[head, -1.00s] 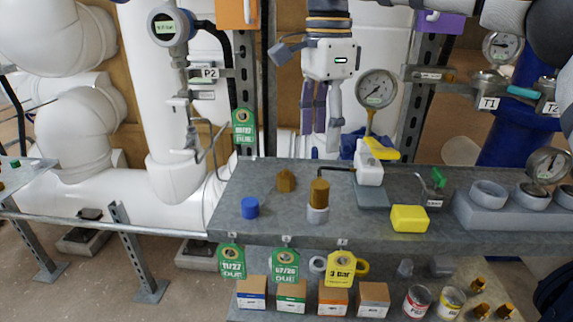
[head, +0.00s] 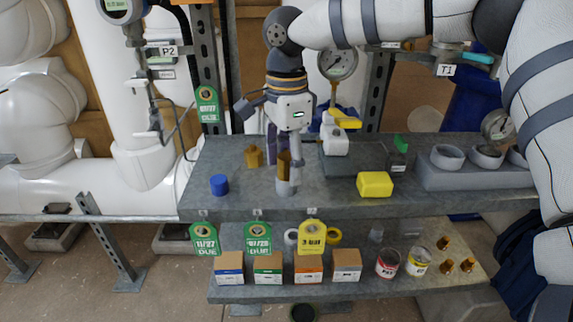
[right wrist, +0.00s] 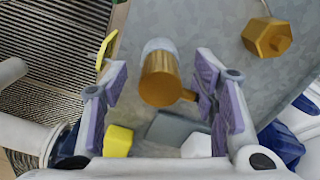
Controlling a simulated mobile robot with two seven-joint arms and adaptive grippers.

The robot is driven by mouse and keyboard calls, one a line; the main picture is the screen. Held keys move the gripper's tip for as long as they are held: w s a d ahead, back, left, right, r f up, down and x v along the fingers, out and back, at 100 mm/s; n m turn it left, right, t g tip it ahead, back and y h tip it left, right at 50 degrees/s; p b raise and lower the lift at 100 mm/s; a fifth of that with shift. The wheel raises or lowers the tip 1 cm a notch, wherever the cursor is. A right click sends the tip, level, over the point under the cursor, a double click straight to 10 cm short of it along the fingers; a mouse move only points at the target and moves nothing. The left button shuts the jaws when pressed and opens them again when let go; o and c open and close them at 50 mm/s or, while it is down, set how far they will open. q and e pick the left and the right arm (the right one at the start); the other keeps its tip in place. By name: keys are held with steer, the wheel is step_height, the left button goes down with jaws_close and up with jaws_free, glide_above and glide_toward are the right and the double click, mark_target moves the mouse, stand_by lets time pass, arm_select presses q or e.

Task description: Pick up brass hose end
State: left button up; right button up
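A brass cylinder with a short side stub, apparently the brass hose end (head: 284,166), stands upright on a small pale grey base on the grey bench top. My right gripper (head: 283,156) is lowered over it, fingers pointing down. In the right wrist view the brass cylinder (right wrist: 158,82) is between the purple-padded fingers (right wrist: 160,92). The fingers are open, with gaps beside its body; the stub reaches close to the right-hand finger, contact unclear. A second, hexagonal brass piece (head: 254,156) stands to the left on the bench. My left gripper is not in view.
A blue cap (head: 219,185) stands at left on the bench (head: 330,206). A yellow block (head: 375,184), a white-and-yellow device (head: 335,140) and a grey holder with round cups (head: 470,178) are to the right. Boxes and cans fill the lower shelf.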

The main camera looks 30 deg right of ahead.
mark_target(287, 157)
steer(key=c, duration=1)
steer(key=shift+c, duration=0.2)
